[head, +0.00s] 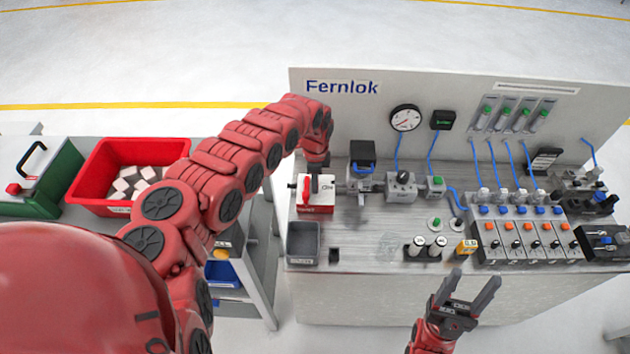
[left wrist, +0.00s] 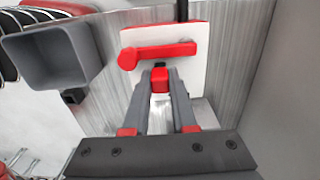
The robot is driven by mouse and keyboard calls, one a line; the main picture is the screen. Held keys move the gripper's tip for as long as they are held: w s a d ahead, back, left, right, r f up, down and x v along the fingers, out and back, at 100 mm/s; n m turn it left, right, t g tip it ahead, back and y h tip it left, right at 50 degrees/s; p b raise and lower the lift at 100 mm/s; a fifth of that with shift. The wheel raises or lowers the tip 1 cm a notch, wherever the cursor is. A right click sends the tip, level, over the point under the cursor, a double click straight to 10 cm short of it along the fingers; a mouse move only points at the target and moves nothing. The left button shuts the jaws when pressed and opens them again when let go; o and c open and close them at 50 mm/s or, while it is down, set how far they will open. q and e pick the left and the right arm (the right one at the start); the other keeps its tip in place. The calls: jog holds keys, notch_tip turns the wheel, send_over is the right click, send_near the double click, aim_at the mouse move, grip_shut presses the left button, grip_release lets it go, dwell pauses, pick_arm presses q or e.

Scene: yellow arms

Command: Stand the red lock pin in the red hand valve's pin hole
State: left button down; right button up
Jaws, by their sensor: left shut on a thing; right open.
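The red hand valve is a white block with a red front edge (head: 316,208), at the left end of the bench in the head view. In the left wrist view its red lever (left wrist: 150,54) lies across the white block (left wrist: 190,35). My left gripper (head: 317,168) reaches down over the valve. In the left wrist view my left gripper (left wrist: 161,84) is shut on a small red piece, the red lock pin (left wrist: 160,76), right beside the lever. The pin's lower end and the pin hole are hidden. My right gripper (head: 475,277) is open and empty in front of the bench.
A grey open bin (head: 303,243) stands in front of the valve and also shows in the left wrist view (left wrist: 52,57). A small black holder (head: 334,255) is beside it. Fittings and blue tubes fill the right. A red crate (head: 90,178) stands on the left cart.

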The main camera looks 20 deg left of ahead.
pick_arm(q)
jog(key=shift+f+b, duration=0.75)
jog(key=shift+f, duration=0.3)
jog(key=shift+r, duration=0.1)
jog(key=c, duration=0.6)
grip_release()
jog(key=shift+c, duration=0.2)
notch_tip(320, 180, up, 9)
jog(key=p, duration=0.7)
jog(key=shift+r, duration=0.15)
